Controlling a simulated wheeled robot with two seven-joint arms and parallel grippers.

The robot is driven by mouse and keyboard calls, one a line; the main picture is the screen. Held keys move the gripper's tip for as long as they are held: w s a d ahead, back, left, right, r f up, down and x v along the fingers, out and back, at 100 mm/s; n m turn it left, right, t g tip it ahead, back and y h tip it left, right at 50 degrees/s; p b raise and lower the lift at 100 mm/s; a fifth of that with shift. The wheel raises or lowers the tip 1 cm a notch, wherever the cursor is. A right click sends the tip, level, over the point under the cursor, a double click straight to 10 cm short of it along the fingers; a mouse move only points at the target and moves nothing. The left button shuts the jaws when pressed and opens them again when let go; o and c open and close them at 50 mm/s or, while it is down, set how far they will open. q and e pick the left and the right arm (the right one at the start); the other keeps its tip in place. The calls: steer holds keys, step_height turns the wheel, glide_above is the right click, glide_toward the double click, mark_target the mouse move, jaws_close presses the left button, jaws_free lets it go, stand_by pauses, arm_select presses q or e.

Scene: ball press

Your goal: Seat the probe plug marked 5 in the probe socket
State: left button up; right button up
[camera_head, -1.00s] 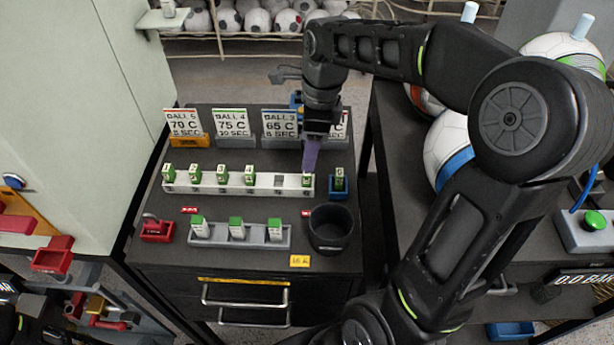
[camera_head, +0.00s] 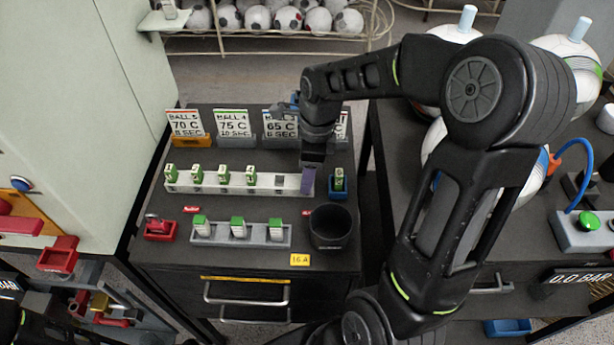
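A white rack (camera_head: 210,184) on the dark bench holds a row of white plugs with green numbered tops. Plugs at its left and middle (camera_head: 251,175) show, with a bare stretch right of them. My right gripper (camera_head: 308,181) points down at the rack's right end, its purplish fingers covering the plug there. I cannot tell whether they are shut on it. I cannot make out which plug is 5 or which part is the probe socket. My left gripper is not in view.
A grey rack (camera_head: 215,234) with 3 green-topped pieces and a black cup (camera_head: 331,228) stand in front. Label cards (camera_head: 234,122) stand behind. A red holder (camera_head: 160,229) sits at front left. Balls (camera_head: 560,65) lie on the right bench.

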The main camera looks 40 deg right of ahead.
stand_by(0.6)
jaws_close()
stand_by(0.4)
